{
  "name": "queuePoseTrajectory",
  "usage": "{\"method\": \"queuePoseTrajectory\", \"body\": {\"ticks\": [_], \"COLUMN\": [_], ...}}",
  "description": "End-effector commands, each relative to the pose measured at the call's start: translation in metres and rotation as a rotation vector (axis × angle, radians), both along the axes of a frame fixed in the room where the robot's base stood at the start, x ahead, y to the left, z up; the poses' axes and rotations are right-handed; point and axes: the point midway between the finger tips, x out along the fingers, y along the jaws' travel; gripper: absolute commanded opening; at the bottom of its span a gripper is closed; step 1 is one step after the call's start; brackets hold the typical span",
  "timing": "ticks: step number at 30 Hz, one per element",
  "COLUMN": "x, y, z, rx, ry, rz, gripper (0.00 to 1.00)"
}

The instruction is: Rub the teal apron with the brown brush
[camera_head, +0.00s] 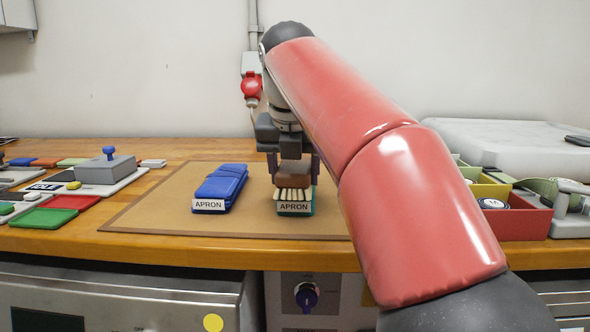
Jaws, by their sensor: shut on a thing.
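The teal apron (296,208) lies folded on the brown mat (160,205), with a white label reading APRON at its front. The brown brush (293,181) is on top of it, its pale bristles facing down and seemingly touching the apron. My gripper (292,172) points down and is shut on the brush. Most of the apron is hidden under the brush, the gripper and my red arm.
A folded blue apron (220,189) with a label lies left of the teal one on the mat. A grey block with a blue knob (106,167) and coloured pads stand at left. A red bin (520,218) and a yellow bin (489,188) are at right.

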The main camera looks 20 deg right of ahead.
Motion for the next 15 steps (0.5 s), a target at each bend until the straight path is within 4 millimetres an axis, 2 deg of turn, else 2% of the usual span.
{"method": "queuePoseTrajectory", "body": {"ticks": [6,15], "x": [0.000,0.002], "y": [0.000,0.000], "z": [0.001,0.029], "rx": [0.001,0.001], "ry": [0.005,0.000], "rz": [0.001,0.000], "gripper": [0.34,0.34]}}
